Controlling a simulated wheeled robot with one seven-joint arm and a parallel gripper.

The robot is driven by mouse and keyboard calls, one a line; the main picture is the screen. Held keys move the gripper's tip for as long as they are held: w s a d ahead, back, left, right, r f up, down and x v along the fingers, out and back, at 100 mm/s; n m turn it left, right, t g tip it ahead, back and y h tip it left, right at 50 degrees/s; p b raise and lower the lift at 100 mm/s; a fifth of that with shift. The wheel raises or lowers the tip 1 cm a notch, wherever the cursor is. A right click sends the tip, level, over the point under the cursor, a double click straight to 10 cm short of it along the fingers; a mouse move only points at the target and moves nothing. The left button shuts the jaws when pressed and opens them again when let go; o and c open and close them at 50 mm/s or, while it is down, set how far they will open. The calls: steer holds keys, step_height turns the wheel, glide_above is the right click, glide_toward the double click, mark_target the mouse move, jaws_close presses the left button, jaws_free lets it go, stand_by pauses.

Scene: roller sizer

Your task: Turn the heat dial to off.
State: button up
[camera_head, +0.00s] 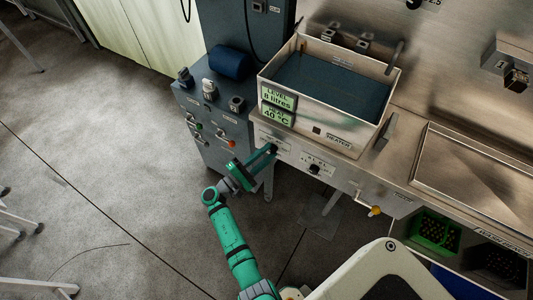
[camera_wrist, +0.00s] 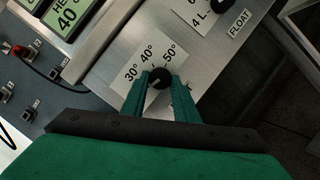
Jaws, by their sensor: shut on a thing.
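The heat dial (camera_wrist: 160,78) is a round black knob with a pale pointer mark, on a white plate (camera_wrist: 143,50) marked 30°, 40° and 50°. The lower part of the plate, with any other marks, is partly hidden by my fingers. My gripper (camera_wrist: 160,88) is shut on the dial, one green finger on each side of it. In the head view my gripper (camera_head: 265,160) reaches the front of the steel bench, below the bath, and hides the dial. The heat display (camera_wrist: 68,14) reads 40 °C.
A second black knob (camera_head: 314,169) sits on the panel to the right, with a float label (camera_wrist: 238,22) near it in the wrist view. A grey control cabinet (camera_head: 215,118) with switches stands at left. The bath (camera_head: 325,85) holds dark liquid.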

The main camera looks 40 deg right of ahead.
steer(key=o, duration=1.1)
steer(key=shift+c, duration=0.2)
steer(key=a+f, duration=0.2)
steer(key=a, duration=0.8)
steer(key=shift+s+a, duration=0.3)
steer(key=shift+f, duration=0.1)
